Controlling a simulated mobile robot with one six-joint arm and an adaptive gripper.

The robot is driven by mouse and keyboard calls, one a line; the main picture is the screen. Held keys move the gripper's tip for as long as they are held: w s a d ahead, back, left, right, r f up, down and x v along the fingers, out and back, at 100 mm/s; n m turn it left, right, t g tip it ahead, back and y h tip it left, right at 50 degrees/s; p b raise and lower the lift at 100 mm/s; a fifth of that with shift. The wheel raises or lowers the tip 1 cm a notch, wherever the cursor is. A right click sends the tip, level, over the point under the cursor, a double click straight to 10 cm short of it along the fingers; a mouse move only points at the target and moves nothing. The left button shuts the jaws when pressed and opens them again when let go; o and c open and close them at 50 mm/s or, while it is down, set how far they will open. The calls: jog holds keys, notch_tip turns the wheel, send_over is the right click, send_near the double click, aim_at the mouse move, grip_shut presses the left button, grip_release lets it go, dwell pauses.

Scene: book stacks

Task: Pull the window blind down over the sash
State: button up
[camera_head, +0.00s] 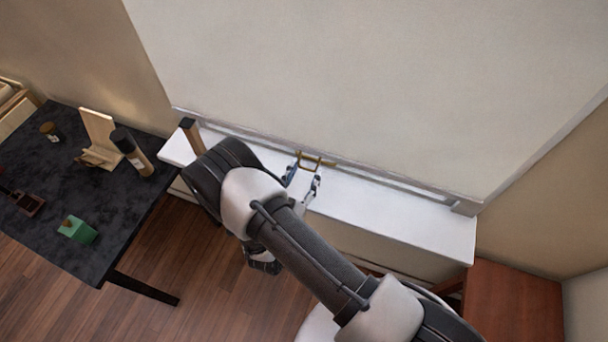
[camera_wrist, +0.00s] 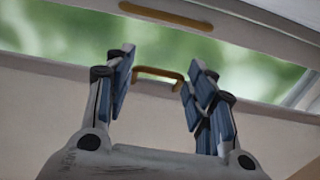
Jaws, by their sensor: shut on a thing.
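The window blind (camera_head: 370,80) is a large cream sheet hanging over most of the window, with its lower edge close above the white sill. A small brass-coloured handle (camera_head: 326,162) sits at that lower edge. In the wrist view the handle (camera_wrist: 158,71) shows between the fingertips. There, a strip of green window (camera_wrist: 240,65) is uncovered between the blind's edge and a frame bar with a longer wooden pull (camera_wrist: 165,14).
The white sill (camera_head: 420,227) runs under the window, with an upright dark-topped block (camera_head: 191,135) at its left end. A reddish wooden surface (camera_head: 515,305) stands right.

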jog(key=f+b, duration=0.4)
jog(key=f, duration=0.1)
jog(key=shift+s+d, duration=0.1)
jog(key=shift+d, duration=0.1)
jog(key=shift+c, duration=0.2)
jog(key=shift+r, duration=0.1)
jog(key=o, duration=1.1)
jog(key=shift+o, duration=1.1)
jog(key=shift+d, duration=0.1)
jog(key=shift+s+a, duration=0.3)
jog(key=v, duration=1.1)
